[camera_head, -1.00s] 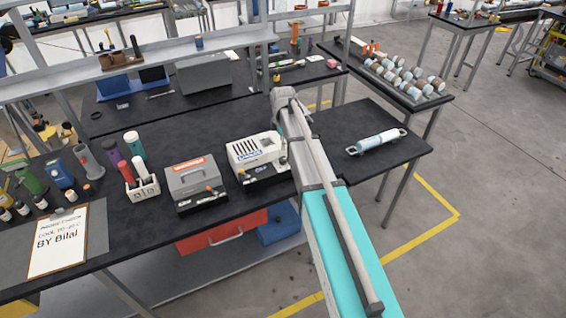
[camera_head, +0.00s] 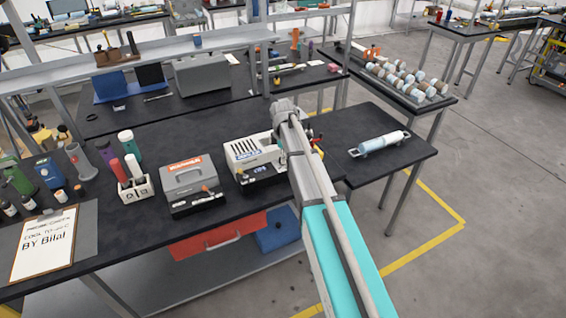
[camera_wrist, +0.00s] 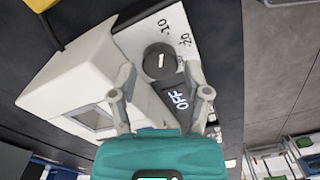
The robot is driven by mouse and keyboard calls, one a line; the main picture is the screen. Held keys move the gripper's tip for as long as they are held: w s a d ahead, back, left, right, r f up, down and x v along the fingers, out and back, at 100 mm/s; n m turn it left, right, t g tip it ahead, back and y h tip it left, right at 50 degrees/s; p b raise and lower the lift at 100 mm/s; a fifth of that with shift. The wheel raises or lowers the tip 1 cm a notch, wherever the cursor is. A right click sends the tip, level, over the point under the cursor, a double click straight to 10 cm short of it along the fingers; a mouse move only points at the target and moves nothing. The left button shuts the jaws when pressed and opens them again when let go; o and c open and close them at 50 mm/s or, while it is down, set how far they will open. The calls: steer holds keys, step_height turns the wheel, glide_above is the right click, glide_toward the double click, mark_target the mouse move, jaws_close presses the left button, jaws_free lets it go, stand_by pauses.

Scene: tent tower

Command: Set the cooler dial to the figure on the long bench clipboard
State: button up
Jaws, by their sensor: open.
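The cooler (camera_head: 247,150) is a white box with a slotted top on the long bench (camera_head: 215,135), just left of my arm. In the wrist view its dark round dial (camera_wrist: 160,61) carries a short white mark. The labels "-10" and "-20" stand beside the dial, and a dark display reads "OFF" (camera_wrist: 178,101). My gripper (camera_wrist: 158,84) is open, its fingers apart on either side near the dial; contact cannot be told. In the head view the arm hides the gripper. The clipboard (camera_head: 42,245) lies at the bench's left; its figure is too blurred to read surely.
A grey case with a red label (camera_head: 188,180) stands left of the cooler, then a white rack (camera_head: 135,190) with coloured tubes. A light blue cylinder (camera_head: 380,143) lies on the right. A shelf (camera_head: 150,52) runs above the bench's back. The bench's right end is mostly clear.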

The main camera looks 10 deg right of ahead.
steer(key=shift+f+b, duration=0.35)
steer(key=shift+f, duration=0.25)
jaws_close()
